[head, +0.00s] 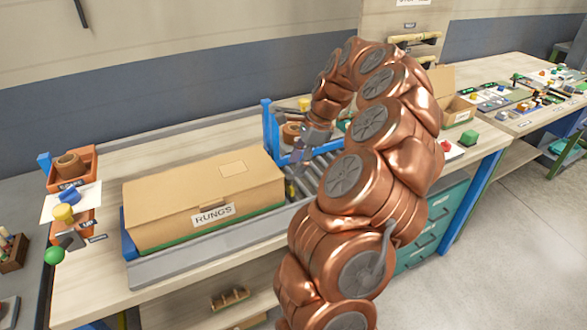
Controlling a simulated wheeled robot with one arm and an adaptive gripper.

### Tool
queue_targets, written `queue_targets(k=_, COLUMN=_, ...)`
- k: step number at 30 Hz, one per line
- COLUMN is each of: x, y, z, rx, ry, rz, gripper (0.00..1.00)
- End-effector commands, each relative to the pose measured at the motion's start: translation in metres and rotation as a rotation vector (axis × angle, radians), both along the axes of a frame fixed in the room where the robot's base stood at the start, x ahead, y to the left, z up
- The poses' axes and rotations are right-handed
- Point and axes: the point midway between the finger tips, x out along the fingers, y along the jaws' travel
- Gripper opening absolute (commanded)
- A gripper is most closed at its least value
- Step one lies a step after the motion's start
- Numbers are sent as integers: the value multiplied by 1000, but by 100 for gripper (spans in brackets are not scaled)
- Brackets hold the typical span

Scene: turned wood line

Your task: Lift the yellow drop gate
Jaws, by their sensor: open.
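My copper arm reaches up across the middle of the head view and bends down to the left. My gripper (300,140) is open beside the blue frame (269,128) at the roller conveyor (322,168). I see nothing between its fingers. A brown roll (291,131) shows just behind the gripper. I cannot tell whether the gripper touches the frame.
A large cardboard box labelled RUNGS (180,198) fills the bench left of the conveyor.

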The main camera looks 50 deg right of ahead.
Motion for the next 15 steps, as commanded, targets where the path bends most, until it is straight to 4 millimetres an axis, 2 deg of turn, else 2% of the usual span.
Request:
queue_targets(k=6, x=5, y=7, z=-19, rx=-1, ry=1, rz=1, gripper=53)
queue_targets(k=15, x=7, y=10, z=-29, rx=-1, ry=-1, rz=1, gripper=53)
